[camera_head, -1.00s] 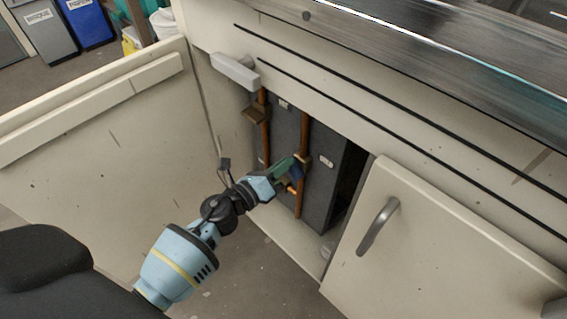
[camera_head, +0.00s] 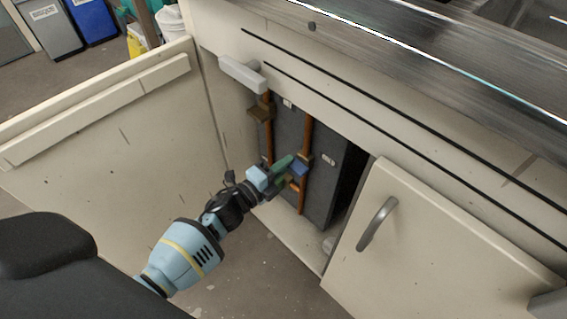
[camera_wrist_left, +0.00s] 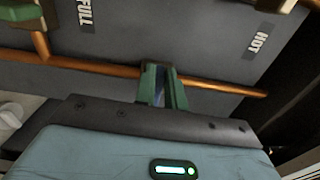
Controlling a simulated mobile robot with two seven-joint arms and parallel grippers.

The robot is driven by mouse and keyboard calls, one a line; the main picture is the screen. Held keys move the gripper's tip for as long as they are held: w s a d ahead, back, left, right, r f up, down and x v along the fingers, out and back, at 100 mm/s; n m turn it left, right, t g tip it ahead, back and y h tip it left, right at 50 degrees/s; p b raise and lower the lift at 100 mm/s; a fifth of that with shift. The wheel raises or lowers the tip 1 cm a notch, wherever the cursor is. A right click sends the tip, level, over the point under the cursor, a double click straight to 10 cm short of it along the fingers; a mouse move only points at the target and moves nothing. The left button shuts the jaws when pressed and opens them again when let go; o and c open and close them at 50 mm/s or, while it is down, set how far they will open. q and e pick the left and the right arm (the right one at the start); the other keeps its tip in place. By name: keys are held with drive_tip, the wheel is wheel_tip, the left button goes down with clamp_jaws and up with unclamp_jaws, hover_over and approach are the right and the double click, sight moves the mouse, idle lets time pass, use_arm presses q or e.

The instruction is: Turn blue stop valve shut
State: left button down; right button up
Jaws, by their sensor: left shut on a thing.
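The blue stop valve (camera_head: 300,170) has a blue handle on the right-hand copper pipe (camera_head: 306,133) inside the open cabinet. My left gripper (camera_head: 288,171) reaches in from the left, its green fingers shut on the blue handle. In the left wrist view the fingers (camera_wrist_left: 162,88) stand close together in front of a copper pipe (camera_wrist_left: 210,82), with a sliver of the blue handle (camera_wrist_left: 159,88) between them. Most of the handle is hidden by the fingers. My right gripper does not show.
A dark grey box (camera_head: 330,175) stands behind the pipes. A second copper pipe (camera_head: 267,140) with a brass fitting (camera_head: 260,113) is to the left. The open left door (camera_head: 100,150) and the right door with its handle (camera_head: 377,222) flank the opening.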

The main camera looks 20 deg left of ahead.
use_arm(q)
drive_tip(key=shift+a, duration=0.1)
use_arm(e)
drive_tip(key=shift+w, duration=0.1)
use_arm(q)
drive_tip(key=shift+n, duration=0.3)
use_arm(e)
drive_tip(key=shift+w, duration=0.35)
use_arm(q)
drive_tip(key=c, duration=1.5)
unclamp_jaws()
drive_tip(key=shift+o, duration=0.2)
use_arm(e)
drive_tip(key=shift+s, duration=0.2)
use_arm(q)
drive_tip(key=shift+s+f, duration=0.1)
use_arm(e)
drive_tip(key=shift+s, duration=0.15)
